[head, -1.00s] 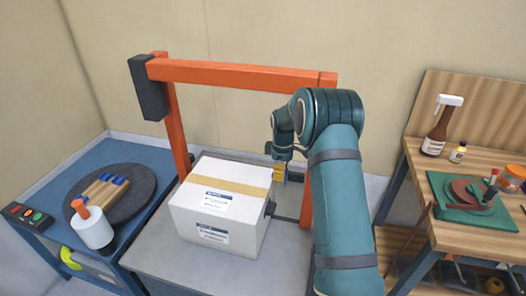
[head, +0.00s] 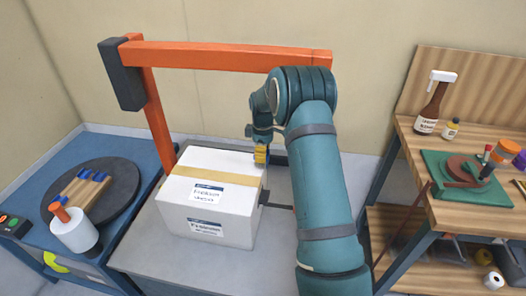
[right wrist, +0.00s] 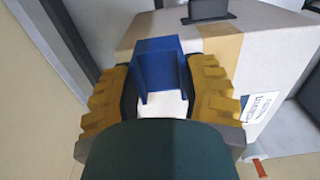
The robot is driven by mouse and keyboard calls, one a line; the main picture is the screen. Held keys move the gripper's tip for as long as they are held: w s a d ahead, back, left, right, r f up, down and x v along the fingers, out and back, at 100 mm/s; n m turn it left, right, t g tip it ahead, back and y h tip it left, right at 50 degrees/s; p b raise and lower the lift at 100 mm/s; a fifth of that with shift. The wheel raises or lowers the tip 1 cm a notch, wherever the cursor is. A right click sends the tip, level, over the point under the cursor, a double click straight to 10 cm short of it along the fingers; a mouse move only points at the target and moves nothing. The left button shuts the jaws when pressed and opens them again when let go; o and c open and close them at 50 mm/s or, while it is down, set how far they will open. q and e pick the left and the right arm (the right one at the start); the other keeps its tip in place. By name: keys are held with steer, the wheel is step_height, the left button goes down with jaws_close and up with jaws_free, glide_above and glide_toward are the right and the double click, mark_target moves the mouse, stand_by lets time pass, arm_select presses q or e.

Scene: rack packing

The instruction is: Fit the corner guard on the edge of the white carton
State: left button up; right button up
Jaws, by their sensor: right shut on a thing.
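The white carton (head: 205,215) stands on a grey surface, with tan tape across its top and labels on its top and front. It also fills the upper right of the right wrist view (right wrist: 265,55). My right gripper (head: 261,155) is at the carton's far right top edge. In the right wrist view its yellow ridged fingers are shut on the blue corner guard (right wrist: 157,62), a channel-shaped piece close to the taped carton edge. I cannot tell whether guard and carton touch. The guard is hidden in the head view. My left gripper is not in view.
An orange frame (head: 230,54) arches over the carton. At left, a dark round plate (head: 120,205) on a blue bench bears blue-ended tan pieces; a white orange-topped container (head: 75,232) stands beside it. A wooden workbench (head: 445,150) with bottles stands at right.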

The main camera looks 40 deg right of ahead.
mark_target(259, 166)
steer(key=shift+w+f+b, duration=0.1)
steer(key=shift+f+b, duration=0.85)
steer(key=shift+f, duration=0.7)
steer(key=shift+w+a+f, duration=0.1)
steer(key=shift+f, duration=0.35)
steer(key=shift+w+a, duration=0.3)
steer(key=o, duration=1)
steer(key=shift+r, duration=3.8)
